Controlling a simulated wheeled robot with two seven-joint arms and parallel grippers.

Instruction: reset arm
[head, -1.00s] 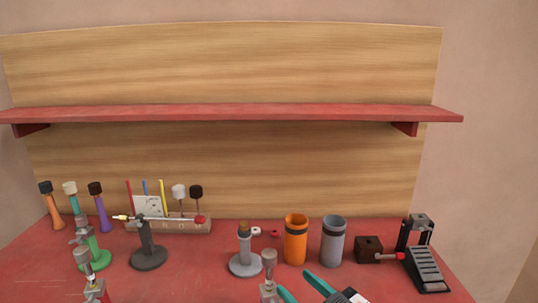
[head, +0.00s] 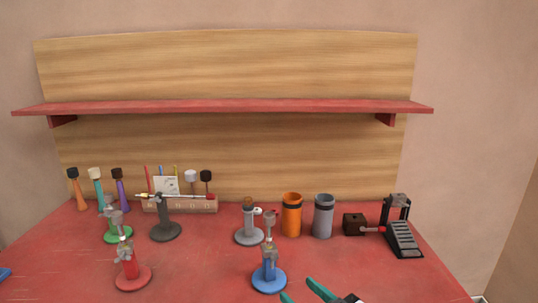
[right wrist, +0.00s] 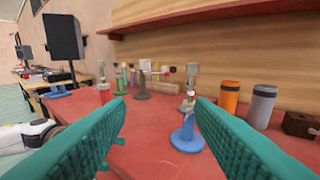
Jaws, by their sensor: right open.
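My right gripper (head: 303,291) shows at the bottom edge of the head view, right of centre. Its teal fingers are apart, with nothing between them. In the right wrist view the open fingers (right wrist: 161,108) frame the red workbench (right wrist: 150,150), held above its front part. A blue stand (head: 268,278) with a grey clamp top is the nearest thing to the right gripper, a little left of it in the head view and apart from it. My left gripper does not show in either view.
A red stand (head: 131,278) is at front left. Orange (head: 291,215) and grey (head: 323,217) cylinders, a dark block (head: 354,224) and a black pedal (head: 401,238) stand right. Several mallets (head: 97,190) and a grey stand (head: 249,236) are farther back. A red shelf (head: 220,107) overhangs the back.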

